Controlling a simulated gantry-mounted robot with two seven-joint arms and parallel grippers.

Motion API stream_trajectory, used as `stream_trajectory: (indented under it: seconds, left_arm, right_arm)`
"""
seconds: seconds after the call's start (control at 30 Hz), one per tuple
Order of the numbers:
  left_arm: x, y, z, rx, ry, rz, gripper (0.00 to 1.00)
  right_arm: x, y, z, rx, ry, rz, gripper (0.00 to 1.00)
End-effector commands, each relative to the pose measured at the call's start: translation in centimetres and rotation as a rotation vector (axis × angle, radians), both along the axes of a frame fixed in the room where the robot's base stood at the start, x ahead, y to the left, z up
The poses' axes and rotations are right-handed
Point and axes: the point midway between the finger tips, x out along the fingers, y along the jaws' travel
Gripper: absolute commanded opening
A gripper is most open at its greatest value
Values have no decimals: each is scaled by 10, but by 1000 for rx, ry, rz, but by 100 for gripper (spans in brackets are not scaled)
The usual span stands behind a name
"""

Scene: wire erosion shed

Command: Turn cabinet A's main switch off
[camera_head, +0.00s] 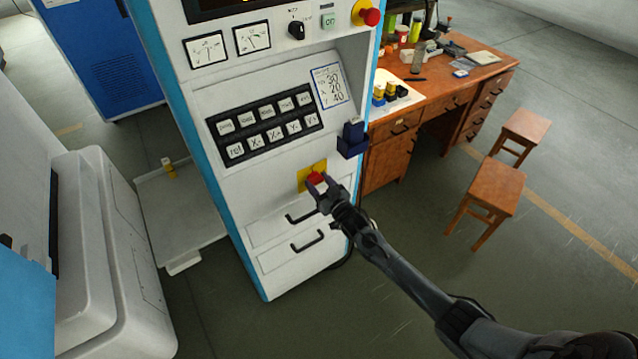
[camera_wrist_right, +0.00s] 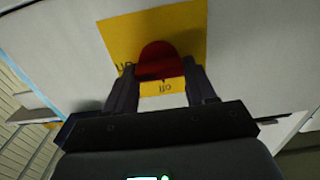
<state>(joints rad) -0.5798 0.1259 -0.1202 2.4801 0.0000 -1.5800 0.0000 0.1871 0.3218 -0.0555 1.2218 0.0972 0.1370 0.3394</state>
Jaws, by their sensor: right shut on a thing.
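The main switch is a red knob (camera_head: 315,178) on a yellow plate (camera_head: 303,177), low on the front of the white and blue cabinet (camera_head: 270,190). My right gripper (camera_head: 319,187) is at the knob, its arm coming from the lower right. In the right wrist view, its two fingers (camera_wrist_right: 163,80) are shut on the red knob (camera_wrist_right: 158,60), one on each side. The yellow plate (camera_wrist_right: 115,35) there shows "off" below the knob and part of another word at its left. The fingers hide part of the plate. My left gripper is not in view.
Two drawer handles (camera_head: 303,216) sit below the switch. A dark blue box (camera_head: 353,140) juts from the cabinet's right edge. A wooden desk (camera_head: 440,85) with clutter and two stools (camera_head: 490,190) stand at the right. The floor beside the stools is clear.

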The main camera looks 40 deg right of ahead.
Motion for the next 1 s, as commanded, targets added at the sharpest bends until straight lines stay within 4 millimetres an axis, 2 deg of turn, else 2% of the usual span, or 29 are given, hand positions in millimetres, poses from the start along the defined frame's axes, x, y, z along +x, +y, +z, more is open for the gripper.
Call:
stream_trajectory:
  seconds: [0.37, 1.0]
  left_arm:
    - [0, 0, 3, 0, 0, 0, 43]
    - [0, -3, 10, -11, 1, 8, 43]
  right_arm:
    - [0, 1, 1, -128, 14, 1, 25]
    - [0, 3, -1, -706, 76, 0, 25]
